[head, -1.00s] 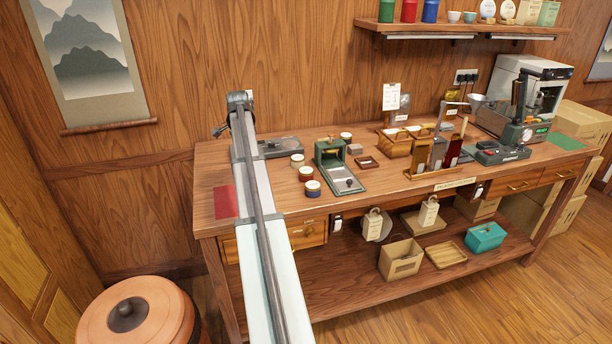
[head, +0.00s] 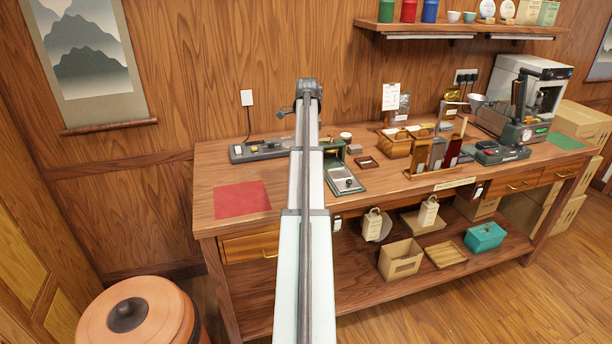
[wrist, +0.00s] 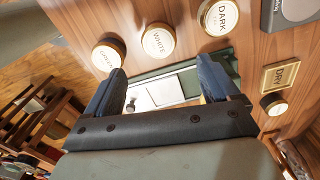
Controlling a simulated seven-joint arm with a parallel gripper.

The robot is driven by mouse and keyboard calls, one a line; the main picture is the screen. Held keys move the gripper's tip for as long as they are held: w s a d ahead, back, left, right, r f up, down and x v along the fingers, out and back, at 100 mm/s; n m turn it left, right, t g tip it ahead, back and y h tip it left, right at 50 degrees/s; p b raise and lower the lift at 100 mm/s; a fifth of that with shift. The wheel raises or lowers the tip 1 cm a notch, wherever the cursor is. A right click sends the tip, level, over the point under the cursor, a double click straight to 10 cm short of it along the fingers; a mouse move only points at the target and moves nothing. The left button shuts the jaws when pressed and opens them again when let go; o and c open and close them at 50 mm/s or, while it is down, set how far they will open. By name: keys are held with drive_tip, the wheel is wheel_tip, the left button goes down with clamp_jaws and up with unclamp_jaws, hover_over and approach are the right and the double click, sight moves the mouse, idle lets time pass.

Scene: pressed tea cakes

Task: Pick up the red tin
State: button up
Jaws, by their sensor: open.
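My gripper (wrist: 161,68) is open and empty in the wrist view. Its two dark fingers point toward the bench top. Ahead of them are three round-lidded tins in a row: one marked DARK (wrist: 220,16), one marked WHITE (wrist: 158,41), and one at the left with an unclear label (wrist: 108,56). In the head view my arm hides these tins and the gripper.
A green-framed press (head: 345,180) is partly behind my arm; its pale plate lies between the fingers in the wrist view. A red mat (head: 241,199) lies at the bench's left end. A grey device (head: 257,150) stands behind. Racks and machines crowd the right side.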

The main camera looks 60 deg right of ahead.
wheel_tip(320, 180, down, 10)
drive_tip(key=shift+a+f, duration=0.15)
drive_tip(key=shift+f, duration=0.05)
idle(0.4)
drive_tip(key=shift+c, duration=0.2)
drive_tip(key=c, duration=1.1)
drive_tip(key=shift+r, duration=0.1)
